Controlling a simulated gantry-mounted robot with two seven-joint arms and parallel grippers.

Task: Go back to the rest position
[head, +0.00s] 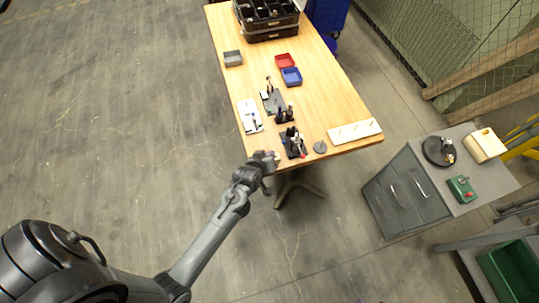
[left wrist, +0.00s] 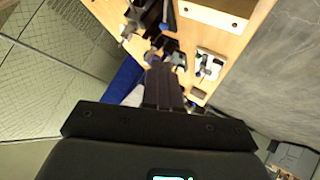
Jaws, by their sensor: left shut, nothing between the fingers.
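My left gripper (head: 266,160) is at the front left edge of the wooden table (head: 316,75) in the head view, with the arm coming in from the lower left. It is shut and empty. In the left wrist view its dark fingers (left wrist: 164,88) lie together, pointing towards the table top and the small items on it. A small black fixture (head: 293,143) stands on the table just right of the gripper. I do not see my right gripper in either view.
A black organizer (head: 266,18), red bin (head: 285,61), blue bin (head: 291,76), grey box (head: 232,58) and white board (head: 354,131) are on the table. A grey cabinet (head: 408,192) stands to the right. The floor (head: 120,110) on the left is open.

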